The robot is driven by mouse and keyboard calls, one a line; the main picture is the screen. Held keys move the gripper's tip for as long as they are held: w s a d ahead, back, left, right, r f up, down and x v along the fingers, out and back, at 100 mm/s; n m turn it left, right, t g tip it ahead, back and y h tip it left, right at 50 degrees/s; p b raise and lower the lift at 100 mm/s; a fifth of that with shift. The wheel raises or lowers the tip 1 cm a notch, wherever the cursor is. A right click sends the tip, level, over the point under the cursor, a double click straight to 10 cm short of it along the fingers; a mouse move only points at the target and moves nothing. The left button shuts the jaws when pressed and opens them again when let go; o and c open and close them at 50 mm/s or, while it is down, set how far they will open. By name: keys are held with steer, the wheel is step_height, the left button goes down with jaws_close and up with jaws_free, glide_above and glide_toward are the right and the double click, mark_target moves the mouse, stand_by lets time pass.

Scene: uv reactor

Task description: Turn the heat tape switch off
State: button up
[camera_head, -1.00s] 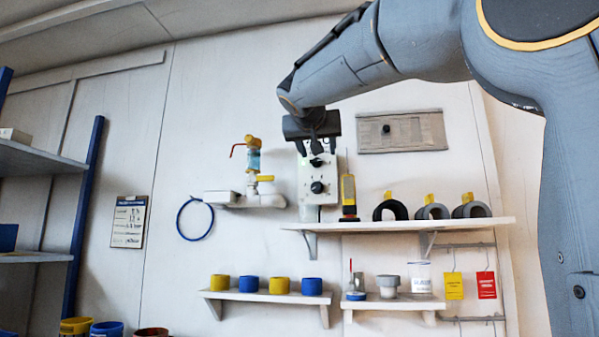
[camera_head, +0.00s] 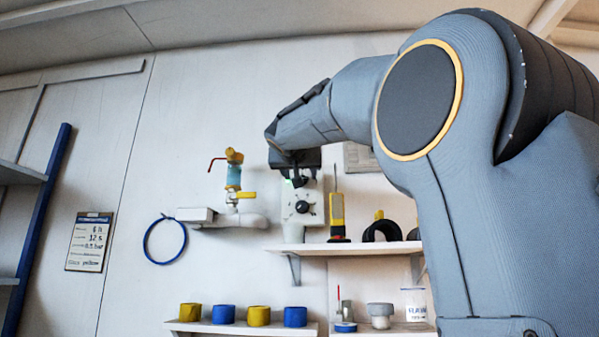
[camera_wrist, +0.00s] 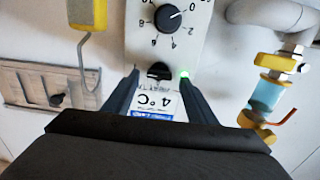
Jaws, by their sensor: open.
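A pale control box (camera_head: 302,214) is on the wall above the upper shelf. In the wrist view, upside down, the box (camera_wrist: 141,50) has a numbered black dial (camera_wrist: 168,18), a smaller black switch knob (camera_wrist: 159,70) and a lit green lamp (camera_wrist: 184,74) beside it. A label reading 4 °C (camera_wrist: 155,101) lies close to the knob. My gripper (camera_wrist: 159,80) is open, with one finger on each side of the small knob; I cannot tell whether they touch it. In the head view my gripper (camera_head: 297,178) covers the upper part of the box.
A yellow-and-black tool (camera_head: 337,214) stands close to the box on the upper shelf (camera_head: 350,248). Left of the box are white piping (camera_head: 240,218) with a yellow valve and blue section, and a blue hoop (camera_head: 165,241). Yellow and blue cups line a lower shelf.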

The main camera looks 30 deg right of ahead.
steer(key=shift+w+d, duration=0.2)
steer(key=shift+w, duration=0.05)
steer(key=c, duration=1.1)
steer(key=shift+w+a+f+n+p, duration=0.15)
steer(key=shift+n+p, duration=0.4)
steer(key=shift+n, duration=3.95)
steer(key=shift+s+f+n+p, duration=0.1)
steer(key=shift+n+p, duration=0.4)
steer(key=shift+n, duration=4)
